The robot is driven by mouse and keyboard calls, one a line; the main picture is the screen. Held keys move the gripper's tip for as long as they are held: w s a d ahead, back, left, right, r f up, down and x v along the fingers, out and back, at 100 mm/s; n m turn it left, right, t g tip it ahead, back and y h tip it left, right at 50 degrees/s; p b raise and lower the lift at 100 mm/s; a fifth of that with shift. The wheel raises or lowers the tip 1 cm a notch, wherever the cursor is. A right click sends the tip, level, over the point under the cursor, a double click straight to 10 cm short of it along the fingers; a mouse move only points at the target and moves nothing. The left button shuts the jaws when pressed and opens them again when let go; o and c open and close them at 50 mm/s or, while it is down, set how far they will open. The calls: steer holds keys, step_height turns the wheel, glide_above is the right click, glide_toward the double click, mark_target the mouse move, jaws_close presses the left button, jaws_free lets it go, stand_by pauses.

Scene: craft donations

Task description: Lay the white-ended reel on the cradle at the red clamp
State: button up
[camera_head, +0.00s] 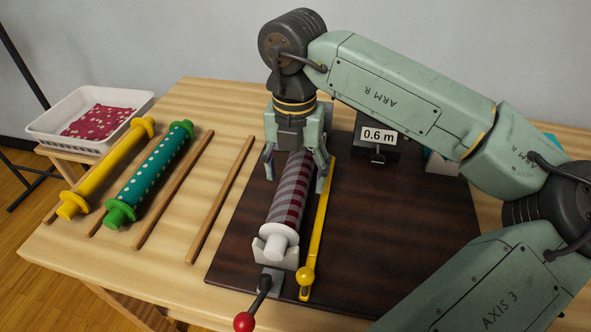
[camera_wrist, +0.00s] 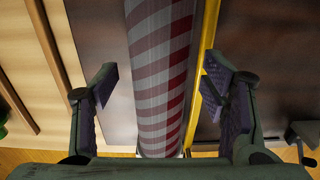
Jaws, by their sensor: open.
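The white-ended reel (camera_head: 291,193), wound with grey and dark red striped cloth, lies lengthwise on the dark board. Its near white end rests in the white cradle (camera_head: 262,250), beside the red-knobbed clamp (camera_head: 243,321). Its far end is hidden behind my gripper. My gripper (camera_head: 297,178) is open over the far part of the reel, one finger on each side. In the wrist view the striped cloth (camera_wrist: 160,75) runs between the open fingers (camera_wrist: 162,95), with a gap on both sides.
A yellow bar (camera_head: 319,225) with a knob lies along the reel's right side. A yellow reel (camera_head: 103,165) and a green dotted reel (camera_head: 150,172) lie on wooden rails at left. A white tray (camera_head: 60,127) with red cloth stands far left. A "0.6 m" block (camera_head: 377,141) stands behind. The board's right is clear.

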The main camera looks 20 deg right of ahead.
step_height(320, 180, up, 12)
stand_by(0.7)
stand_by(0.4)
